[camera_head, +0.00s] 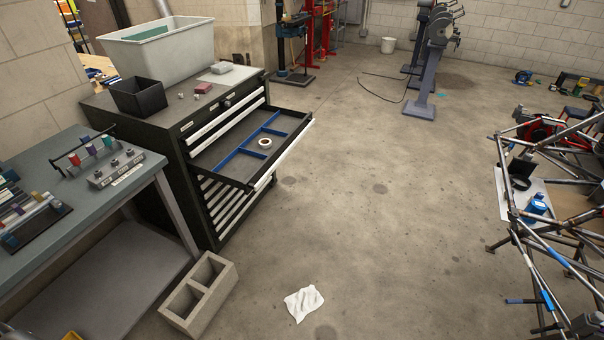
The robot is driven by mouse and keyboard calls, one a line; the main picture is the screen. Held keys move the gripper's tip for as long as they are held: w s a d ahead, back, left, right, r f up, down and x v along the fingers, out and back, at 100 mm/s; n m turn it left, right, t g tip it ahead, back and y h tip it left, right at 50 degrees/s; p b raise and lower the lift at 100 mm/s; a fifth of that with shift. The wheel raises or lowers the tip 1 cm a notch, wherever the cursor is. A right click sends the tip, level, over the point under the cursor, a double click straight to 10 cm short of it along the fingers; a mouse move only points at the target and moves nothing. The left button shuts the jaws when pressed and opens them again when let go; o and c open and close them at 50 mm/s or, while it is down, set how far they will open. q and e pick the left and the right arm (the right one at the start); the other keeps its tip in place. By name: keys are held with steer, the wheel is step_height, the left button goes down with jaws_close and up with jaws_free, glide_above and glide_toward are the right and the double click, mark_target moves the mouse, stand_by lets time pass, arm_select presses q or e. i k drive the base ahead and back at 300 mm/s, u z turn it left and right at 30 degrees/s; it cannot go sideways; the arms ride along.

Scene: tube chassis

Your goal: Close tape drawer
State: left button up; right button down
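The tape drawer (228,151) is pulled well out of the black tool cabinet (199,160) at the left of the head view. Its white front edge (287,152) faces right, toward the open floor. Blue dividers split the inside into compartments. A roll of tape (265,143), white with a dark centre, lies in the drawer beside a blue divider. The drawers above and below it look shut. Neither of my grippers shows in the head view.
A cinder block (199,292) stands on the floor before the cabinet, and a crumpled white cloth (303,303) lies nearby. A workbench (83,200) stands at left. A tube chassis (545,240) fills the right side. The middle floor is clear.

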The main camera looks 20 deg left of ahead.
mark_target(236, 159)
steer(key=u, duration=0.05)
steer(key=i, duration=0.7)
steer(key=u, duration=0.8)
steer(key=i, duration=0.45)
steer(key=u, duration=0.45)
